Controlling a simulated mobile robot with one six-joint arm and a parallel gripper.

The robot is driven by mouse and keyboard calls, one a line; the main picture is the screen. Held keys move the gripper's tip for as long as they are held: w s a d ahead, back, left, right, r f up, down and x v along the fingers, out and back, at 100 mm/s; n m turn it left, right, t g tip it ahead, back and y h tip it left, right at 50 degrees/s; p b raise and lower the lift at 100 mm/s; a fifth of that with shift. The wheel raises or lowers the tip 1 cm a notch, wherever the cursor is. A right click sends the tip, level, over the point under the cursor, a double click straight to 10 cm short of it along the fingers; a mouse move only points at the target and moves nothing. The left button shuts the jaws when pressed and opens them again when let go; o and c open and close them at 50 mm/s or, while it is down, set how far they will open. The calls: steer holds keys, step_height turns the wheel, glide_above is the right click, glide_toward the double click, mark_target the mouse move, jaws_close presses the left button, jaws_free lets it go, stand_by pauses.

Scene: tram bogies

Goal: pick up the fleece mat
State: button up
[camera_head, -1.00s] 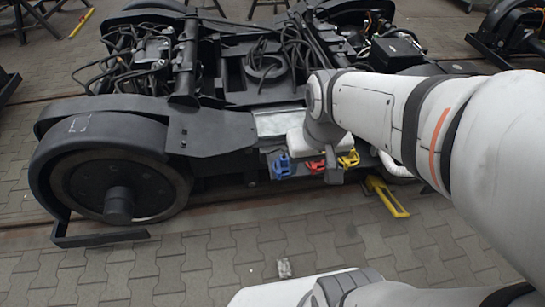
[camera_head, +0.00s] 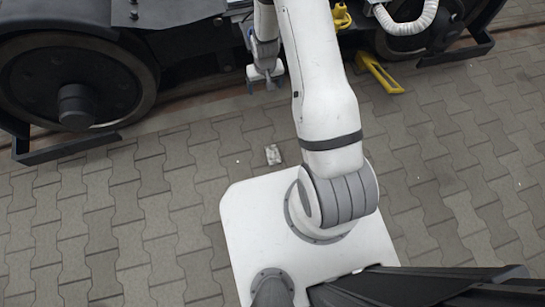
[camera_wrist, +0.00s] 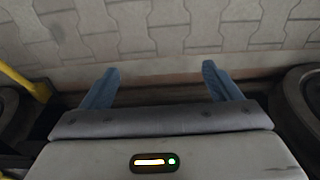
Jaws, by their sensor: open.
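I cannot make out a fleece mat for certain. A small pale grey, patterned piece (camera_head: 273,154) lies flat on the paving in the head view, in front of my white base; it is too small to tell what it is. My gripper (camera_head: 264,84) hangs beside the bogie's lower edge, above and beyond that piece. In the wrist view my gripper (camera_wrist: 160,70) shows two blue fingers spread wide apart, with nothing between them. The pale piece does not show in the wrist view.
The dark bogie with its large wheel (camera_head: 75,90) stands at the back left. A yellow bracket (camera_head: 380,74) lies at the right by the bogie, and a pale corrugated hose (camera_head: 408,22) is above it. The paving (camera_head: 120,210) is mostly clear.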

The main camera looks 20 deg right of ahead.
steer(key=s+f+b, duration=0.3)
steer(key=f+b, duration=0.1)
steer(key=f, duration=1.6)
steer(key=b, duration=0.4)
glide_above(273, 155)
steer(key=shift+g, duration=0.4)
steer(key=f, duration=1.6)
steer(key=shift+s+a+f, duration=0.2)
steer(key=f+b, duration=0.1)
steer(key=f, duration=0.1)
steer(key=f+b, duration=0.1)
steer(key=f, duration=0.1)
steer(key=f+b, duration=0.1)
steer(key=f, duration=0.1)
steer(key=shift+w+d, duration=0.2)
steer(key=shift+d, duration=0.05)
steer(key=c, duration=1.1)
steer(key=shift+r, duration=0.2)
steer(key=shift+c, duration=0.2)
